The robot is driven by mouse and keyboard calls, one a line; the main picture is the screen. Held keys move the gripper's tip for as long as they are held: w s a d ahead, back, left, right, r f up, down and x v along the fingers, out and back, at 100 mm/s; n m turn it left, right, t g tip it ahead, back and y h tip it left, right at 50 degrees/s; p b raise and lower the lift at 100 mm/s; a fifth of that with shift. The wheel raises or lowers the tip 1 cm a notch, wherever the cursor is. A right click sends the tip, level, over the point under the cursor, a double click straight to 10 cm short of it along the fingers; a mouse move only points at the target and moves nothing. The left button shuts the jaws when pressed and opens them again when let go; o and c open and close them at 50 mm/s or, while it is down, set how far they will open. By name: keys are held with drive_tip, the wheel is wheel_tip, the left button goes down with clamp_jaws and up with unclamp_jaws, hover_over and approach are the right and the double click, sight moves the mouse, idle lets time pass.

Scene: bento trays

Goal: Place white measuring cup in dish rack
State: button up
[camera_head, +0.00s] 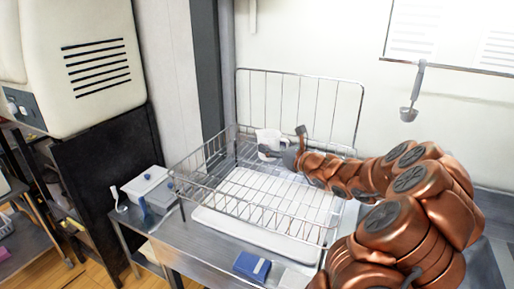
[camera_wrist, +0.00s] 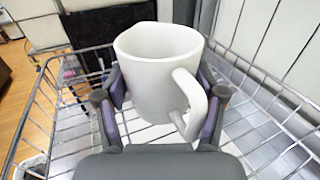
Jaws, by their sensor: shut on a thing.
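The white measuring cup (camera_wrist: 155,85) is upright between the two fingers of my gripper (camera_wrist: 160,105) in the wrist view, with its handle toward the camera and to the right. My gripper is shut on it. In the head view the cup (camera_head: 268,139) shows at the back of the wire dish rack (camera_head: 262,207), with my gripper (camera_head: 275,152) beside it. The cup is over the inside of the rack. The rack's wires (camera_wrist: 75,130) show around and below it in the wrist view. I cannot tell whether the cup's base touches the rack floor.
The rack stands over a white drip tray (camera_head: 255,236) on a metal table. A tall wire back (camera_head: 300,75) rises behind the rack. A ladle (camera_head: 410,108) hangs on the wall.

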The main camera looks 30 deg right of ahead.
drive_tip(key=w+a+f+p, duration=0.1)
drive_tip(key=w+f+p, duration=0.2)
drive_tip(key=w, duration=0.3)
drive_tip(key=shift+w+a+f+p, duration=0.2)
drive_tip(key=shift+a+f+p, duration=0.15)
drive_tip(key=shift+f, duration=0.25)
drive_tip(key=shift+f+b, duration=0.6)
drive_tip(key=shift+b, duration=0.1)
drive_tip(key=o, duration=1.4)
drive_tip(key=shift+o, duration=0.2)
drive_tip(key=shift+r, duration=0.1)
